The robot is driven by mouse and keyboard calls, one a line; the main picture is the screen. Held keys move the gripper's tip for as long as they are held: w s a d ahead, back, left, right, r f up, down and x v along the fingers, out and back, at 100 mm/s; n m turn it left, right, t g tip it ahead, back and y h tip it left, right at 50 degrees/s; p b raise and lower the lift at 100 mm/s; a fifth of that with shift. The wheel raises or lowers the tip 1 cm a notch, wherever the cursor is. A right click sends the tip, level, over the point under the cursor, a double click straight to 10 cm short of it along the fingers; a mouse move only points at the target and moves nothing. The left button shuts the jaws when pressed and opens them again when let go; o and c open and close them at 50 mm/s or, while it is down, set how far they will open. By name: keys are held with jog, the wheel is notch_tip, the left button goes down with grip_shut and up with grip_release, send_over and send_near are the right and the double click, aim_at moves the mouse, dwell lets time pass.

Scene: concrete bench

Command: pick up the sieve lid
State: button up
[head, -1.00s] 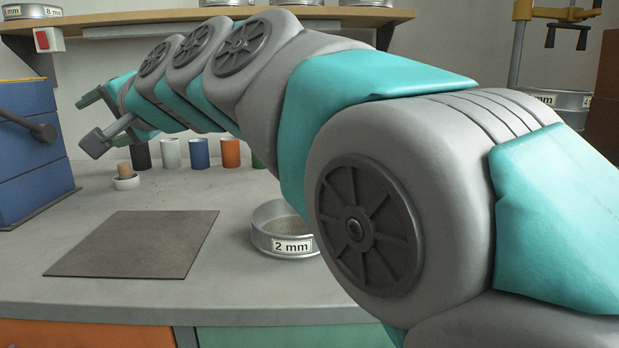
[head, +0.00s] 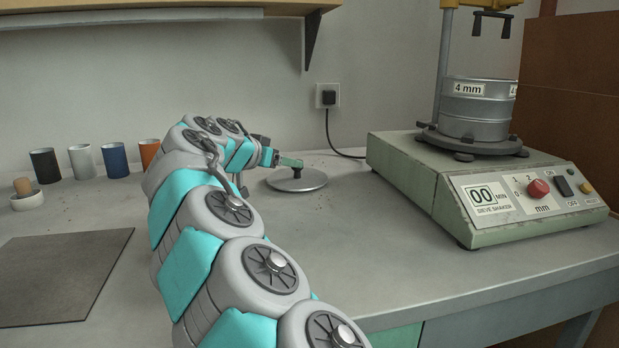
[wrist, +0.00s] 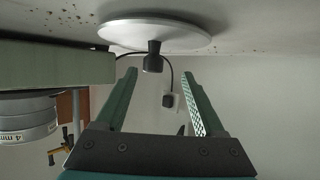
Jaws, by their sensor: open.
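The sieve lid (head: 310,183) is a flat round metal disc with a dark knob, lying on the bench at the middle of the head view. In the upside-down wrist view the lid (wrist: 190,38) shows at the top, with its black knob (wrist: 153,62) pointing into the picture. My gripper (head: 290,162) is at the lid in the head view, its green finger by the knob. In the wrist view my gripper (wrist: 160,73) is open and empty, the knob in line with the gap near the fingertips. I cannot tell whether they touch.
The sieve shaker (head: 450,190) with a 4 mm sieve (head: 478,105) stands right of the lid. Several coloured cups (head: 114,160), a small white dish (head: 27,200) and a dark mat (head: 60,275) are left. A wall socket (head: 328,96) is behind.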

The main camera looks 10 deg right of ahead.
aim_at(304, 174)
jog(key=shift+w+d+f, duration=0.25)
jog(key=shift+w+d, duration=0.2)
jog(key=shift+d, duration=0.3)
jog(key=p+x, duration=0.1)
jog(key=x, duration=0.5)
jog(key=shift+d, duration=0.4)
jog(key=shift+f, duration=0.1)
grip_shut()
